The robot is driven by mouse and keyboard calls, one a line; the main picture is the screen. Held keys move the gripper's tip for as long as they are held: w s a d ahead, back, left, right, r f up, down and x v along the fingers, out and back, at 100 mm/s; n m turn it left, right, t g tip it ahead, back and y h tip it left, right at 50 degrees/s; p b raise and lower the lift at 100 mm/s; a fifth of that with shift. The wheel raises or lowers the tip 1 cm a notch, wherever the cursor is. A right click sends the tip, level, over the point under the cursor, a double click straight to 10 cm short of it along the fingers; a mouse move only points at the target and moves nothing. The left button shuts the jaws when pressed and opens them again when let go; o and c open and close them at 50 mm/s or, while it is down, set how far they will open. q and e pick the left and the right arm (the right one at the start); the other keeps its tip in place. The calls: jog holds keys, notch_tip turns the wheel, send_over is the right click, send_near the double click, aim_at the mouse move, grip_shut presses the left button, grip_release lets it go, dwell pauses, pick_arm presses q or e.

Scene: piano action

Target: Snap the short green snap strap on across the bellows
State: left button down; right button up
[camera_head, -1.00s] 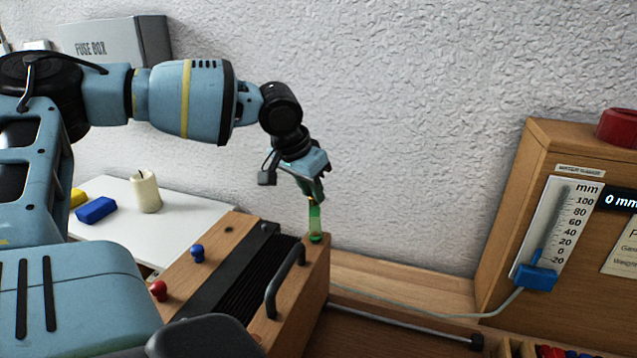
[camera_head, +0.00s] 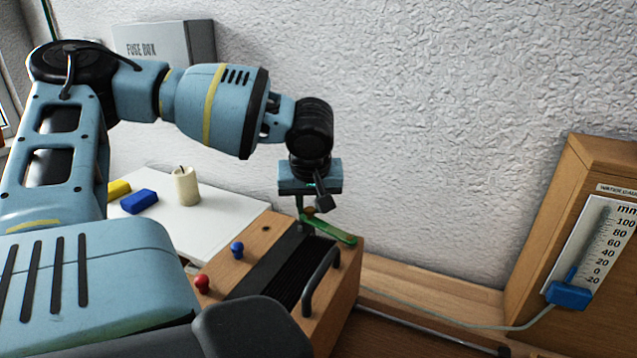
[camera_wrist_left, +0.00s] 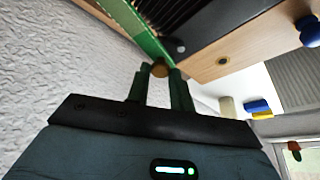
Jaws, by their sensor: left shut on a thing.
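The short green snap strap (camera_head: 332,231) runs across the far end of the black pleated bellows (camera_head: 301,280) in the head view, lying nearly flat with its right end on the wooden frame. My left gripper (camera_head: 307,208) is over the strap's left end, shut on its brass-coloured knob. In the left wrist view the knob (camera_wrist_left: 160,69) sits between the fingertips and the green strap (camera_wrist_left: 139,30) extends away past it. The bellows pleats (camera_wrist_left: 158,14) show beside it. Whether either end is snapped cannot be told. My right gripper is not in view.
The wooden box (camera_head: 228,264) holding the bellows has a blue knob (camera_head: 237,249), a red knob (camera_head: 202,284) and a dark handle (camera_head: 321,281). A white board (camera_head: 225,220) carries a candle (camera_head: 186,187) and a blue block (camera_head: 139,202). A water gauge (camera_head: 590,245) stands right.

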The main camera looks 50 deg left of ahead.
pick_arm(q)
jog(key=shift+s+d+n+g, duration=0.3)
jog(key=shift+s+n, duration=0.3)
jog(key=shift+n, duration=0.25)
jog(key=shift+s+d+n+g, duration=0.3)
jog(key=shift+s+n, duration=0.25)
jog(key=shift+n, duration=0.3)
jog(key=c, duration=1.2)
grip_release()
jog(key=v, duration=0.7)
jog(key=shift+d+r, duration=0.25)
jog(key=shift+r, duration=0.1)
jog(key=shift+s, duration=0.1)
